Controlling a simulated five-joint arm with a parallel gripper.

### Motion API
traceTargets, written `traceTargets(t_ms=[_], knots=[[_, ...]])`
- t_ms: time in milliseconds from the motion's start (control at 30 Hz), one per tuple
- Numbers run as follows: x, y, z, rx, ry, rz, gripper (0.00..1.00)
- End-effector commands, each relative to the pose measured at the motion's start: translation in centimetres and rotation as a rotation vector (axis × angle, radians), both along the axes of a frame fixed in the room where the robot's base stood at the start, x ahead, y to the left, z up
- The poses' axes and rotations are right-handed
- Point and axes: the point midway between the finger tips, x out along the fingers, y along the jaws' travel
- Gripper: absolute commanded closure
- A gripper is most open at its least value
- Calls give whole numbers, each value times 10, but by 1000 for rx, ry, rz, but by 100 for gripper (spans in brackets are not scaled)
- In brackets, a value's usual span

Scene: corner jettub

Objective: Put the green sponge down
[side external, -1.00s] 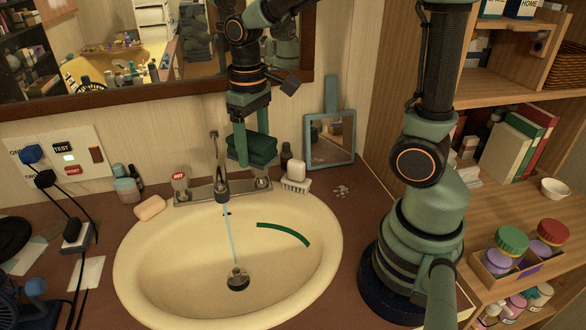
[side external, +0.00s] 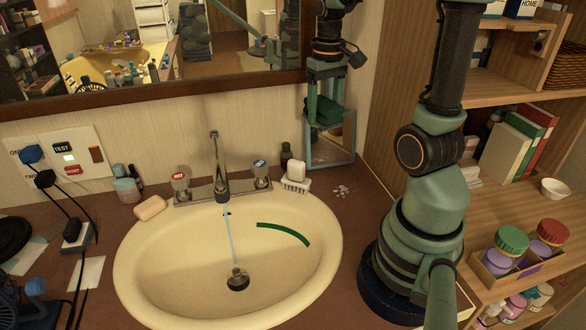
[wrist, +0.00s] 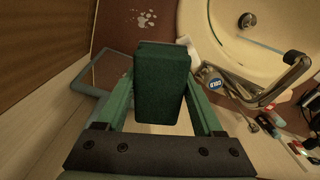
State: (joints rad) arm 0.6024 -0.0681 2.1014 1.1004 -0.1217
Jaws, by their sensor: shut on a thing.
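The dark green sponge (wrist: 161,85) is held between the two fingers of my gripper (wrist: 165,105) in the wrist view. In the side view the sponge (side external: 325,108) hangs in my gripper (side external: 325,118) in front of the framed hand mirror (side external: 330,158) at the back of the counter. The gripper is shut on it. The sponge is above the counter (side external: 345,212), right of the sink (side external: 130,262). A white paw-shaped mark (side external: 342,190) shows on the counter, and also in the wrist view (wrist: 145,19).
A soap bottle and brush (side external: 296,178) stand just left of the hand mirror. The faucet (side external: 220,180) runs water into the sink. A pink soap bar (side external: 150,207) lies at the left. A wooden shelf (side external: 535,185) stands at the right. The counter around the paw mark is clear.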

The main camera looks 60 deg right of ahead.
Motion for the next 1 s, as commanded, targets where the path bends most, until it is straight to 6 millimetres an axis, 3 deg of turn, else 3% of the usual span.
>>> traceTargets(t_ms=[100, 233, 400, 567, 1000], knots=[[-29, -36, 3, -2, -1, -114, 100], [-57, -62, 6, -3, -3, -207, 100], [-82, -81, 7, -4, -3, -281, 100], [-91, -86, 1, -3, -1, -304, 100], [-91, -84, -100, 3, 4, -304, 100]])
